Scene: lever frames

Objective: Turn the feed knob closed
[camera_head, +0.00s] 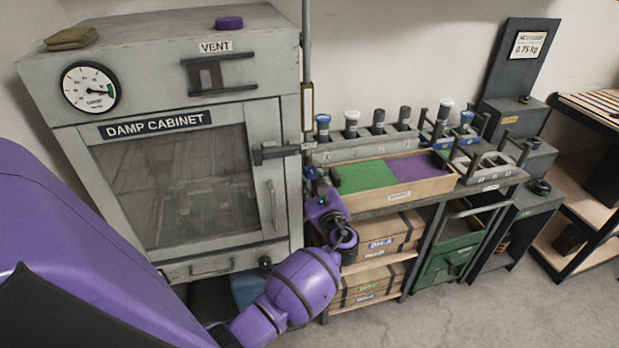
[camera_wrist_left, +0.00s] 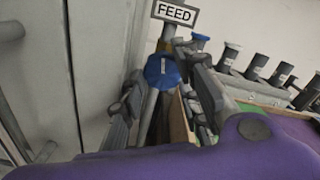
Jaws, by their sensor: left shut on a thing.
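The blue feed knob (camera_wrist_left: 162,72) sits under the FEED label (camera_wrist_left: 175,13) in the left wrist view. In the head view, the knob (camera_head: 311,173) is a small blue shape beside the damp cabinet's right edge, below the small label (camera_head: 308,146). My left gripper (camera_wrist_left: 166,78) has a finger on each side of the knob and is shut on it. In the head view my purple left arm reaches in from the lower left, and the gripper (camera_head: 320,187) is partly hidden by its own wrist. My right gripper is in neither view.
The damp cabinet (camera_head: 284,150) stands close on the left. To the right, a wooden tray (camera_head: 400,197) with green and purple sections and a rack of capped bottles (camera_head: 352,122) stand on a bench. Boxes (camera_head: 383,228) sit below. Floor is clear at lower right.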

